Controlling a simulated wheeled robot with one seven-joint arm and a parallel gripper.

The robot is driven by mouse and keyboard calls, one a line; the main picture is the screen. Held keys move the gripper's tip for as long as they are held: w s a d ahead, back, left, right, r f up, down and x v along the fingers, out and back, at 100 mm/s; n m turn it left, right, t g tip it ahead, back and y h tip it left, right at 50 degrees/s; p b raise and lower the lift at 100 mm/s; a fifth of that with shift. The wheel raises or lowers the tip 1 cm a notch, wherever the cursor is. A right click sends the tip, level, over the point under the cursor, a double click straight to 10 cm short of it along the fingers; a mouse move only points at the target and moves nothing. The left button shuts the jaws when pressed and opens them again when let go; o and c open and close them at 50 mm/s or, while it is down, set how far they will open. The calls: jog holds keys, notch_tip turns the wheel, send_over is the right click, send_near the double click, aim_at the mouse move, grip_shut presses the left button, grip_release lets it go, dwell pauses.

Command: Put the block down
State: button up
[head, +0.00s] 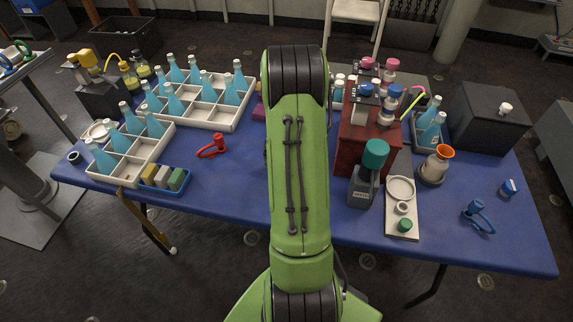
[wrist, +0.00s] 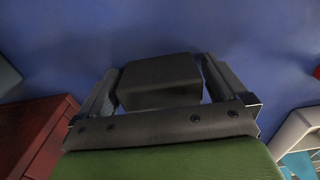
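A dark grey block (wrist: 160,88) sits between the two fingers of my gripper (wrist: 160,66) in the wrist view. The fingertips close against its two sides, with slivers of blue showing lower down beside it. Below the block is the blue tabletop (wrist: 240,30). I cannot tell whether the block touches the table or hangs just above it. In the head view my green arm reaches over the table (head: 235,185) and hides both the gripper and the block.
A dark red cabinet (wrist: 35,135) with bottles on top is left in the wrist view. A white divided crate (wrist: 300,128) is right. In the head view, bottle crates (head: 130,175) fill the left, and a red clamp (head: 213,147) lies left of my arm.

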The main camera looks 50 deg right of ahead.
jog(key=shift+r, duration=0.1)
notch_tip(320, 180, up, 12)
jog(key=p, duration=0.4)
jog(key=w+a+r+n+t, duration=0.1)
jog(key=w+a+r+n, duration=0.2)
jog(key=a+r, duration=0.45)
jog(key=s+a+r+n+t+h, duration=0.15)
jog(key=a+r+n, duration=0.35)
jog(key=a, duration=0.7)
jog(key=s+a+r+n+t+y, duration=0.1)
jog(key=s+a+r+n+t, duration=0.2)
jog(key=s+a, duration=0.7)
jog(key=shift+s+a+n, duration=0.2)
jog(key=shift+a+n, duration=0.4)
jog(key=shift+n, duration=0.6)
jog(key=shift+y, duration=0.25)
